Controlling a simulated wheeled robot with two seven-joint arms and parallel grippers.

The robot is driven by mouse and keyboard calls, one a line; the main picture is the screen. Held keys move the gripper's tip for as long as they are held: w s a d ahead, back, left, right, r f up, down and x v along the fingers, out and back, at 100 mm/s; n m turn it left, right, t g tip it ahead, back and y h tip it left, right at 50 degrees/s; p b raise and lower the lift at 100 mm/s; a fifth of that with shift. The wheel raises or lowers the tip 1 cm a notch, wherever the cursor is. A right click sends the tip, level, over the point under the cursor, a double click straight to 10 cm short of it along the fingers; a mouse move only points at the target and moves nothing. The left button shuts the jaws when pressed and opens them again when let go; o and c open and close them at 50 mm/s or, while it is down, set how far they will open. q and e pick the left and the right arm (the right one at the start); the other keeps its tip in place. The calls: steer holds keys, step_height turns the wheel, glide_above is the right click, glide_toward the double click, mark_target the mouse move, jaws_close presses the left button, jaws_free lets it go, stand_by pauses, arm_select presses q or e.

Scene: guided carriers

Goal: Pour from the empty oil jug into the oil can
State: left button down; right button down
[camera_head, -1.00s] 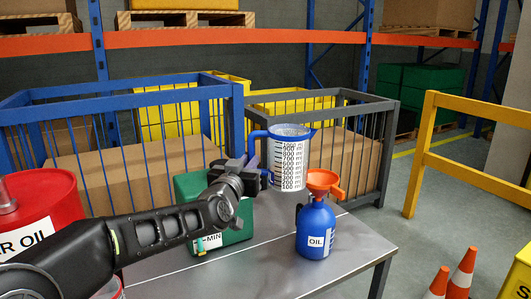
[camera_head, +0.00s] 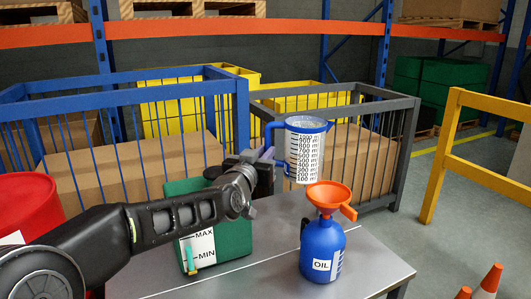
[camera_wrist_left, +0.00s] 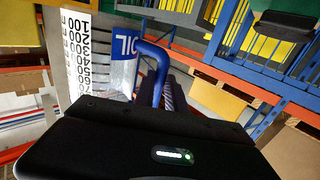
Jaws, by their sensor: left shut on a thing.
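The oil jug (camera_head: 304,150) is a clear measuring jug with printed marks, a blue rim and a blue handle. My left gripper (camera_head: 268,165) is shut on its handle and holds it in the air, nearly upright, above and slightly left of the oil can. In the left wrist view the jug (camera_wrist_left: 88,50) and its blue handle (camera_wrist_left: 152,68) show close up between the fingers. The oil can (camera_head: 321,248) is blue, labelled OIL, and stands on the table with an orange funnel (camera_head: 330,196) in its top. My right gripper is not in view.
The grey metal table (camera_head: 262,275) carries a green container (camera_head: 217,240) with a MAX/MIN label left of the can. A red drum (camera_head: 28,205) is at the left. Blue and grey cages (camera_head: 395,165) stand behind. A yellow rail (camera_head: 440,160) and cones (camera_head: 487,283) are at the right.

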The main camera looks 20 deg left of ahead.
mark_target(274, 127)
arm_select(q)
steer(key=r+m+p, duration=0.2)
steer(key=m+p, duration=0.1)
steer(key=p, duration=0.4)
steer(key=r+m+g+p, duration=0.1)
steer(key=r+m+p, duration=0.1)
steer(key=p, duration=0.6)
steer(key=d+r+m+g+y+p, duration=0.1)
steer(key=r+m+p, duration=0.2)
steer(key=m+p, duration=0.2)
steer(key=shift+p, duration=1.45)
steer(key=shift+w+d+m+p, duration=0.2)
steer(key=shift+d+m+p, duration=0.3)
steer(key=shift+p, duration=0.4)
steer(key=shift+a+f+b, duration=0.15)
steer(key=shift+f+b, duration=0.15)
steer(key=shift+b, duration=0.05)
